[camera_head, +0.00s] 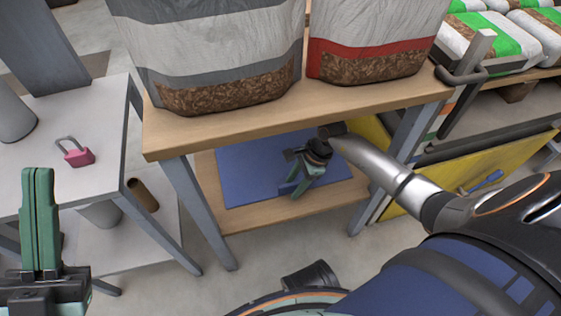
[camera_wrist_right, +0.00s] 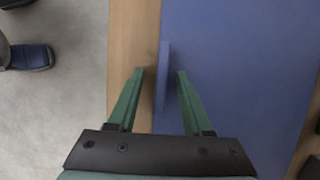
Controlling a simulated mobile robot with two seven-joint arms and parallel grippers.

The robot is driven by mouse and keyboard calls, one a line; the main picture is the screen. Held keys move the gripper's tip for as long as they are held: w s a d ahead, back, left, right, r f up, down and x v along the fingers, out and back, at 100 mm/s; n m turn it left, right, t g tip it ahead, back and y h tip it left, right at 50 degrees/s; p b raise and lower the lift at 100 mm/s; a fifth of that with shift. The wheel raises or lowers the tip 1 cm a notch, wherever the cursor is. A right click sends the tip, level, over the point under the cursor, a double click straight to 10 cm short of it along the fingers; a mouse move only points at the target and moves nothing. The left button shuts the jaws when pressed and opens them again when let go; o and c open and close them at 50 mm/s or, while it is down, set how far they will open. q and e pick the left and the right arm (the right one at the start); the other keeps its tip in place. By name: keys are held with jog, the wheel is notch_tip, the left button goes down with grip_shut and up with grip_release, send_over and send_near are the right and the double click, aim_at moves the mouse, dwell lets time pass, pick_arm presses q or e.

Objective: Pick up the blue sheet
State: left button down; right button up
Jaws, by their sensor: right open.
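The blue sheet (camera_head: 245,175) lies flat on the lower wooden shelf of the workbench. It also fills the right part of the right wrist view (camera_wrist_right: 240,70). A narrow blue strip (camera_wrist_right: 163,80) along its edge shows between my right fingers. My right gripper (camera_head: 297,192) reaches under the tabletop, over the sheet's front part. In the wrist view its green fingers (camera_wrist_right: 153,74) are open, one over the bare wood and one over the sheet. Contact with the sheet cannot be told. My left gripper (camera_head: 38,172) is upright at the far left, fingers together, empty, away from the sheet.
Two large pellet bags (camera_head: 220,50) stand on the wooden tabletop (camera_head: 290,118) above the shelf. Grey legs (camera_head: 195,205) flank the shelf opening. A white table (camera_head: 60,125) with a pink padlock (camera_head: 76,153) is at left. A yellow panel (camera_head: 480,170) stands at right.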

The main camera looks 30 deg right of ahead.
jog(key=shift+c, duration=0.3)
grip_shut()
jog(key=shift+w, duration=0.1)
dwell(1.0)
